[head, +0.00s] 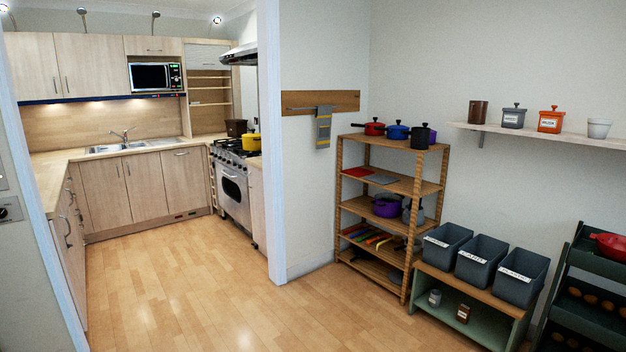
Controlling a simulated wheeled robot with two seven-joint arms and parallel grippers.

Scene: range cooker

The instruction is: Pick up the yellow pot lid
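A small yellow pot (252,143) stands on the right end of the range cooker (234,190), in the kitchen beyond the wall opening. Its yellow lid (249,133) appears to sit on top, but it is small and far off. The door frame stands just right of the pot. Neither of my grippers shows in the head view.
A brown pot (236,127) stands behind the yellow one. Wooden floor (185,285) lies clear toward the cooker. The white door post (271,150) borders the opening on the right. A wooden shelf rack (408,240) and grey bins (482,258) stand at right.

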